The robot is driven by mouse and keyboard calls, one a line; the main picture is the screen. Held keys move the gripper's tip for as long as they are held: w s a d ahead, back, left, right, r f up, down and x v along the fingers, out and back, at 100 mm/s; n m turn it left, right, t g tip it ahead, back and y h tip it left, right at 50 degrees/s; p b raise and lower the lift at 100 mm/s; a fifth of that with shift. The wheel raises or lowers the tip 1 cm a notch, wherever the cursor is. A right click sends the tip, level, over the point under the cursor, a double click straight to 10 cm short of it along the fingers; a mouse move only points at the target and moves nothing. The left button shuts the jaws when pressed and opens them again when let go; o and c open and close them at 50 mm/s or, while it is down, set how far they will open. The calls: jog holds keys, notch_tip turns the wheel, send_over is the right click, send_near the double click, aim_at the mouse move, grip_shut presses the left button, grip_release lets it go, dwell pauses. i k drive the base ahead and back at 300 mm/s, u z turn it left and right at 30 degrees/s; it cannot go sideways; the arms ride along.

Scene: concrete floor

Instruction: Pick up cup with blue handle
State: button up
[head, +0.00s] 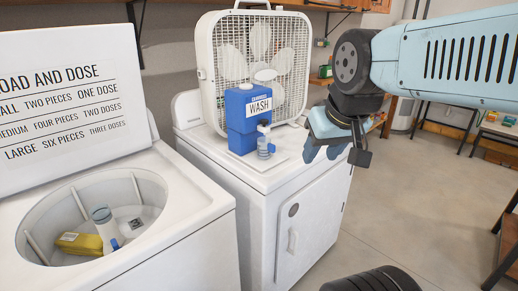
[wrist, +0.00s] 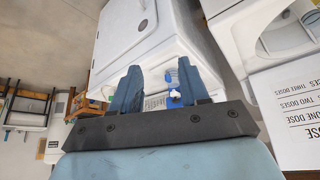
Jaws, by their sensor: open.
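A small clear cup with blue on it (head: 265,148) stands on the white cabinet's top, in front of the blue WASH jug (head: 245,118). A second pale cup with a blue part (head: 104,228) sits tilted inside the open washer drum. My gripper (head: 322,150) is open and empty, to the right of the jug and cup, near the cabinet's right edge. In the wrist view, its two blue fingers (wrist: 159,72) are spread apart. Between them, blue and white parts (wrist: 175,96) show beyond the gripper; I cannot tell whether these are jug or cup.
A white box fan (head: 220,60) stands behind the jug. The open washer (head: 185,205) is at the left, with a yellow packet (head: 80,243) in its drum. The white cabinet (head: 318,215) has a closed door. Concrete floor (head: 415,200) is clear at the right.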

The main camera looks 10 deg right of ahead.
aim_at(264, 147)
jog(key=z, duration=1.35)
jog(key=k, duration=1.05)
jog(key=u, duration=1.3)
jog(key=i, duration=1)
jog(key=z, duration=0.05)
